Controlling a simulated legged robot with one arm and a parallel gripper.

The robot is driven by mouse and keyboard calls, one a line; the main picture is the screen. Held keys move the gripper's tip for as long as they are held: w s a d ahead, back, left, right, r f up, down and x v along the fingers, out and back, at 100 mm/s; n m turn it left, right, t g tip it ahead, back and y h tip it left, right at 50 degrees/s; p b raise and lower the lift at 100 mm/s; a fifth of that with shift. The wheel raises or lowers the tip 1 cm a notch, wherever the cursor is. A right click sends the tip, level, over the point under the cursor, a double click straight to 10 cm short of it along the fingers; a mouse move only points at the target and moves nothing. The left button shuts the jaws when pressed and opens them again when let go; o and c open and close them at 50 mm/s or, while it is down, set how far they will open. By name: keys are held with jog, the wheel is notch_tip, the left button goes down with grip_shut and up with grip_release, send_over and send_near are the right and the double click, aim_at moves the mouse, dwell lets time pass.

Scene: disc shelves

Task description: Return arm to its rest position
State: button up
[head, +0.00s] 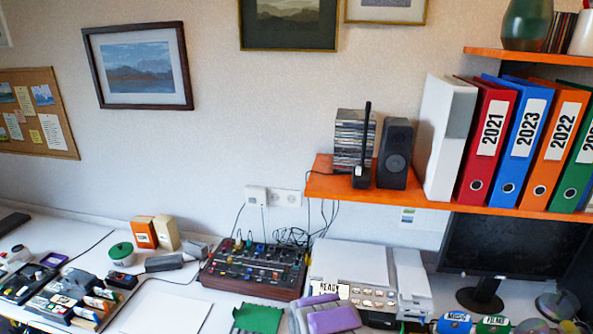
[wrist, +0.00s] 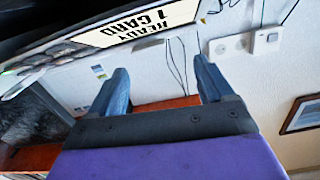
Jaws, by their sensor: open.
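My gripper (wrist: 162,66) is open in the wrist view, with two blue-grey fingers spread apart and nothing between them. Its purple body fills the bottom of that view. In the head view my gripper (head: 318,302) shows as a grey and purple shape at the bottom edge, in front of the white device with a READY display (head: 328,288). Its fingers are hard to make out there. In the wrist view the display, reading READY 1 CARD (wrist: 135,22), appears turned over at the top. I cannot tell how close my gripper is to the device.
An orange shelf (head: 408,198) carries binders, a speaker (head: 395,153) and a stack of discs (head: 354,140) at the right. A mixer (head: 254,268) stands left of the device. A dark monitor (head: 510,250) is below the shelf. The desk's left side holds trays of small items.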

jog(key=s+a+r+n+g+y, duration=0.2)
jog(key=s+r+g+y, duration=0.2)
jog(key=s+r+g, duration=0.75)
jog(key=s+d+r+g, duration=0.2)
jog(key=s+r, duration=0.3)
jog(key=s, duration=0.9)
jog(key=s+d+r+n+g, duration=0.1)
jog(key=s+r, duration=0.4)
jog(key=s, duration=0.9)
jog(key=s+d+r+g, duration=0.4)
jog(key=s+r, duration=0.1)
jog(key=s, duration=1)
jog(key=shift+r, duration=0.2)
jog(key=shift+w+a+g, duration=0.1)
jog(key=shift+g, duration=0.15)
jog(key=shift+c, duration=0.2)
